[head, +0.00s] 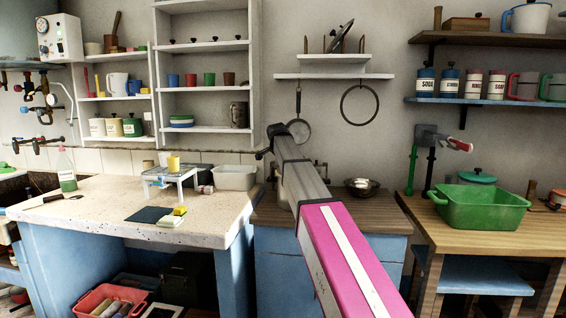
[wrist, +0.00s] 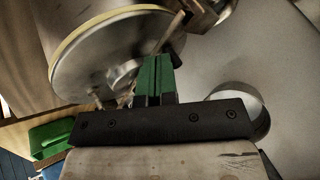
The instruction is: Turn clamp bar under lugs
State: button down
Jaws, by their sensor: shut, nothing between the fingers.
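In the wrist view my gripper (wrist: 161,64) shows two green fingers pressed together, with nothing between them. Just beyond the fingertips is a large round metal disc (wrist: 95,62) with a pale yellow rim, seen steeply tilted. A thin dark bar (wrist: 170,34) runs up from near the fingertips towards a metal block at the top edge. It may be the clamp bar; I cannot tell whether it touches my fingers. No lugs can be made out. In the head view my gripper is hidden behind my arm, and a grey vessel (head: 271,173) shows only partly behind it.
A curved metal band (wrist: 240,96) lies right of my fingers. In the head view a pan (head: 299,132) and a ring (head: 360,104) hang on the wall. A small metal bowl (head: 362,187) and a green tub (head: 480,207) stand on the right.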

jog(key=shift+w+a, duration=0.1)
jog(key=shift+w, duration=0.3)
dwell(0.3)
